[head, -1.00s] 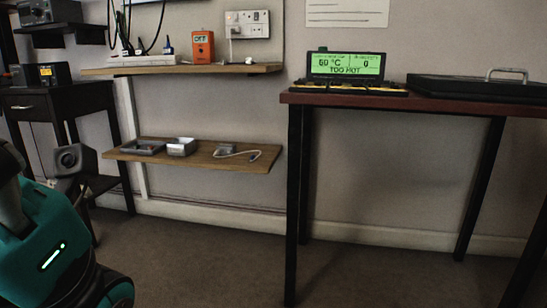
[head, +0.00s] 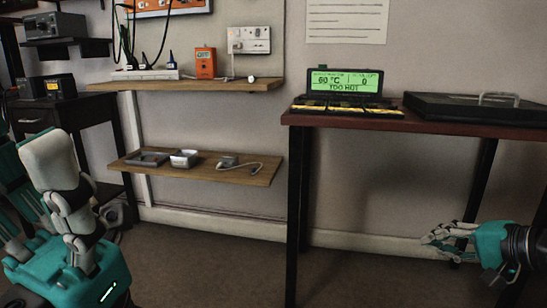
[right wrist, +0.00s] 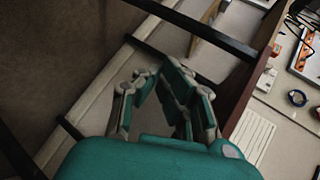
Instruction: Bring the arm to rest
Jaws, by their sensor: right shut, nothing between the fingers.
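My right gripper (head: 432,240) reaches in from the right edge in the head view. It is in front of the open space under the dark red table (head: 440,124), below the table top and apart from it. Its fingers are shut and empty. The same gripper (right wrist: 157,74) shows in the right wrist view, with the table's edge and legs beyond the fingers. Teal and white links of mine fill the lower left of the head view. I cannot make out the left gripper's fingers there.
A green display (head: 344,83) reading 60 °C and TOO HOT stands on the table beside a black case (head: 470,108). Two wooden shelves hang at the left; the lower shelf (head: 215,176) holds small trays. An orange meter (head: 205,63) is on the upper shelf. Floor before the table is clear.

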